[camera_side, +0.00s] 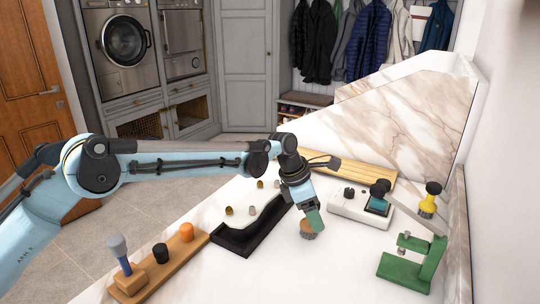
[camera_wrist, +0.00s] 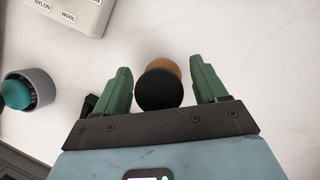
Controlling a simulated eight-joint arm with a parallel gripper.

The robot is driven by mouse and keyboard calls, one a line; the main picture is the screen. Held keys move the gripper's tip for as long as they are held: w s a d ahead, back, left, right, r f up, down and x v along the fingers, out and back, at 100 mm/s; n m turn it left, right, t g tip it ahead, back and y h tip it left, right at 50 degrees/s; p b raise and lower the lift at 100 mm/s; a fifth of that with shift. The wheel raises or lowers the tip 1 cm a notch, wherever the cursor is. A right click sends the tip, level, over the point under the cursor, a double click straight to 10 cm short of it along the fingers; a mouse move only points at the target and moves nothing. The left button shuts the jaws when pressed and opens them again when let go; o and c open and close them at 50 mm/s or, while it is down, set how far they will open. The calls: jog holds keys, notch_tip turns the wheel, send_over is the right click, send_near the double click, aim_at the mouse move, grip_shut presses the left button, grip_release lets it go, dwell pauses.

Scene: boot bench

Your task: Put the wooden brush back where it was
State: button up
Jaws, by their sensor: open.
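A small brush with a tan wooden body and grey bristles (camera_side: 308,230) stands on the white bench, directly under my gripper. In the wrist view a round tan piece (camera_wrist: 166,66) shows partly behind a round black piece (camera_wrist: 159,92), both between my fingers. My gripper (camera_side: 309,217) points down and is open. In the wrist view its green fingers (camera_wrist: 163,84) stand on both sides of the round pieces, with a small gap.
A black angled tray (camera_side: 236,240) lies left of my gripper. A slatted wooden board (camera_side: 365,178) lies behind. The front bench is clear.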

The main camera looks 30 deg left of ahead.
jog(key=s+a+r+m+t+y, duration=0.1)
jog(key=s+a+r+m, duration=0.3)
jog(key=r, duration=0.4)
jog(key=s+a+r+m, duration=0.2)
jog(key=s+a+r, duration=0.2)
jog(key=a+r, duration=0.25)
jog(key=s+a+f+m+t+y, duration=0.1)
jog(key=s+a+f+m, duration=0.1)
jog(key=s+a+m, duration=0.3)
jog(key=s+a+f+m+t+y, duration=0.1)
jog(key=s+a+m, duration=0.4)
jog(key=s+m, duration=0.9)
notch_tip(320, 180, down, 2)
jog(key=shift+s+a+t+y, duration=0.4)
jog(key=shift+s+t, duration=0.3)
jog(key=shift+s, duration=0.2)
